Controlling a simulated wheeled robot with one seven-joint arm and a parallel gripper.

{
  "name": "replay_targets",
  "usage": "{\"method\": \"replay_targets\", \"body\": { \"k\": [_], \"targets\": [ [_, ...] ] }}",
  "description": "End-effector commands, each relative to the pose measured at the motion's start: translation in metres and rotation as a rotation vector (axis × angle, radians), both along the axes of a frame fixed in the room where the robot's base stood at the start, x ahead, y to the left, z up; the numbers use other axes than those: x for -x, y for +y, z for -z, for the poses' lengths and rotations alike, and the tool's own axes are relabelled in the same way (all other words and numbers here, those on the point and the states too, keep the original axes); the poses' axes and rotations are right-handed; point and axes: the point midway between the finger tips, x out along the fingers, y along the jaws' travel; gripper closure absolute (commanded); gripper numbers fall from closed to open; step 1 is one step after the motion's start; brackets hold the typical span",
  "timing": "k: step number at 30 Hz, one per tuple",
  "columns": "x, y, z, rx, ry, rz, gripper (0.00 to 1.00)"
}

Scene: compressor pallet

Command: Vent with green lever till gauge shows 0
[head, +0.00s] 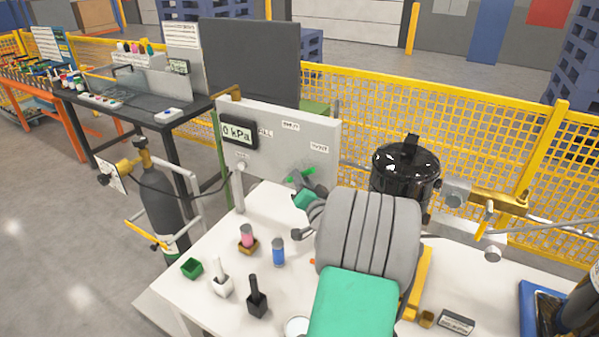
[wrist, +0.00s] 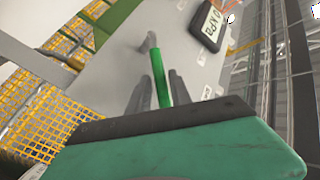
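The gauge (head: 237,133) on the upright grey panel reads 0 kPa in the head view; its display also shows tilted at the top of the wrist view (wrist: 211,27). The green lever (wrist: 158,72) sticks out from the panel, and its near end lies between the two grey fingers of my gripper (wrist: 161,82). In the head view the lever (head: 297,177) shows only in part by my gripper (head: 303,186), behind my arm. The fingers are close along both sides of the lever; I cannot tell whether they press on it.
A black tank (head: 405,172) stands right of the panel, beside a brass valve (head: 498,200). The white table (head: 205,245) holds small bottles and a green tray (head: 192,268). A grey gas cylinder (head: 165,205) stands left. Yellow mesh fencing (head: 480,135) runs behind.

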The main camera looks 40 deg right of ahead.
Motion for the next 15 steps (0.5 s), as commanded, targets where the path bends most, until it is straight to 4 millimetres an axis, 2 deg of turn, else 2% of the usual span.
{"method": "replay_targets", "body": {
  "k": [4, 12, 15],
  "targets": [
    [-0.016, -0.007, -0.001, 0.001, 0.001, -0.002, 0.75],
    [-0.018, -0.008, 0.0, -0.001, 0.001, 0.0, 0.75],
    [-0.018, -0.008, 0.0, 0.0, 0.002, 0.0, 0.83]
  ]
}}
